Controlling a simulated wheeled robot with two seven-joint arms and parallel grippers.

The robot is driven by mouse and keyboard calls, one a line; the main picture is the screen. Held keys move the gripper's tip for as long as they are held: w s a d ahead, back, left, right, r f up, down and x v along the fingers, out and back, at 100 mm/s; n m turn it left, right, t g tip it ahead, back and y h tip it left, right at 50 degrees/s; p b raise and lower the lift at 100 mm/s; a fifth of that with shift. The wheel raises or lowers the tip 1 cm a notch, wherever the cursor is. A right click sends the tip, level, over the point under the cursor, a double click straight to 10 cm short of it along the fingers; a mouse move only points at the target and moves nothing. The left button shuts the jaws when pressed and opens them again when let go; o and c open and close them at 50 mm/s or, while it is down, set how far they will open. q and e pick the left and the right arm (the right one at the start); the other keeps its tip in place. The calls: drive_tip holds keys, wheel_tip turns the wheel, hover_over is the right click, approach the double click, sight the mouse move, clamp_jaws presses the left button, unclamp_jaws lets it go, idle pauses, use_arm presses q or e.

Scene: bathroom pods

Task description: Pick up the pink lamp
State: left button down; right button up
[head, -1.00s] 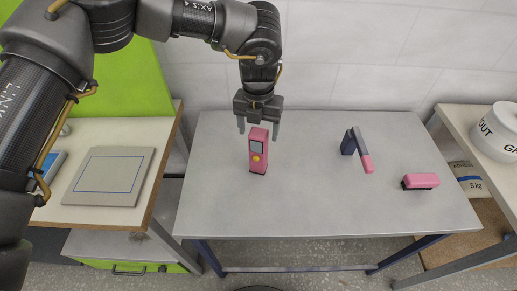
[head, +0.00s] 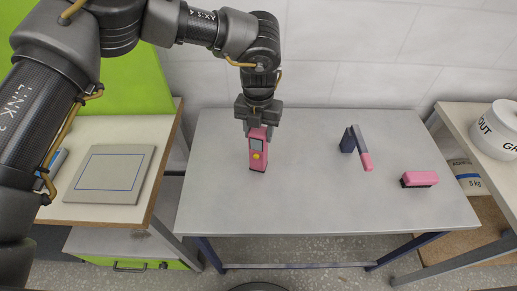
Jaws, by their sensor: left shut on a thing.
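My left gripper (head: 258,131) points down and is shut on the top of an upright pink handheld device (head: 257,162) with a grey screen and a yellow button. The device is at the left part of the grey table; I cannot tell whether its base touches the top. A small folding item with a dark blue upright, a grey arm and a pink end (head: 367,162) stands right of the middle; it looks like the pink lamp. My right gripper is not in view.
A pink block with a black underside (head: 419,179) lies at the right of the grey table (head: 320,205). A side table at left holds a grey panel (head: 110,175). The table's middle is clear.

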use_arm(q)
drive_tip(key=shift+r, duration=0.15)
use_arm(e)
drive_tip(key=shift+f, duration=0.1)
use_arm(q)
drive_tip(key=shift+r+b, duration=0.5)
drive_tip(key=shift+r, duration=0.05)
drive_tip(key=s+r+b, duration=0.5)
drive_tip(key=s+r, duration=0.6)
drive_tip(key=s, duration=0.3)
drive_tip(key=shift+r, duration=0.35)
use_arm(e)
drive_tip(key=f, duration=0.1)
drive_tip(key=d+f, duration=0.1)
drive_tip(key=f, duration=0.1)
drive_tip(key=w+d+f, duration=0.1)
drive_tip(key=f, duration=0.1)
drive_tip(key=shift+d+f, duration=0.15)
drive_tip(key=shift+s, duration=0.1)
use_arm(q)
drive_tip(key=shift+w+f, duration=0.1)
